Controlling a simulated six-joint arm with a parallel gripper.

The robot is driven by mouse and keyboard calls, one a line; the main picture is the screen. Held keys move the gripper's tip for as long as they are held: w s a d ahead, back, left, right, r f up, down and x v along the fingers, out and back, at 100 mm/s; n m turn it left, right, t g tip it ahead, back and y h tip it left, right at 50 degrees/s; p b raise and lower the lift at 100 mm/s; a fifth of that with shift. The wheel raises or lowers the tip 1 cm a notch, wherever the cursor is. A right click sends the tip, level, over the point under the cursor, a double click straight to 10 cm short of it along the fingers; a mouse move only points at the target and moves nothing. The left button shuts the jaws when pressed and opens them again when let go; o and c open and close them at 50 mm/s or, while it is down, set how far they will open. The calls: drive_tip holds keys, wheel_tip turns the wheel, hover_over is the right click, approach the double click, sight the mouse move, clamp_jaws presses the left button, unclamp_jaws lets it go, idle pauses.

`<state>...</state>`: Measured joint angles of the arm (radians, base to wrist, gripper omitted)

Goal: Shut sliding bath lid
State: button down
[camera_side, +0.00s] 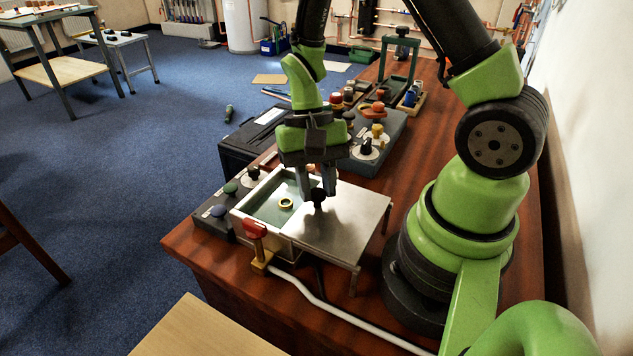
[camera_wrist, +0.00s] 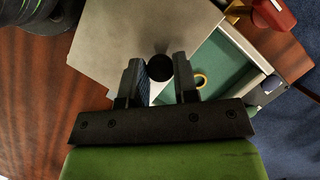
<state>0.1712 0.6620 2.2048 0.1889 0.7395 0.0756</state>
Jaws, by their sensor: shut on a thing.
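The bath (camera_side: 243,209) is a pale box with a green interior near the front of the bench. Its flat metal lid (camera_side: 350,222) sits slid to the right, leaving the left part of the bath open. A brass-coloured ring (camera_side: 286,204) lies inside the open part and also shows in the wrist view (camera_wrist: 201,80). A black knob (camera_side: 318,197) stands on the lid near its left edge. My gripper (camera_side: 316,190) points down over the lid with its fingers shut on the knob. In the wrist view, the knob (camera_wrist: 160,67) shows between the fingertips.
A red-handled valve (camera_side: 255,231) stands at the bath's front corner, with a white pipe (camera_side: 310,295) running right. A control box with knobs (camera_side: 222,208) is left of the bath. A grey panel (camera_side: 375,150) and a black case (camera_side: 252,138) lie behind.

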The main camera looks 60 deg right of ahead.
drive_tip(key=w, duration=1)
drive_tip(key=shift+w, duration=0.25)
drive_tip(key=c, duration=0.9)
unclamp_jaws()
drive_tip(key=v, duration=1)
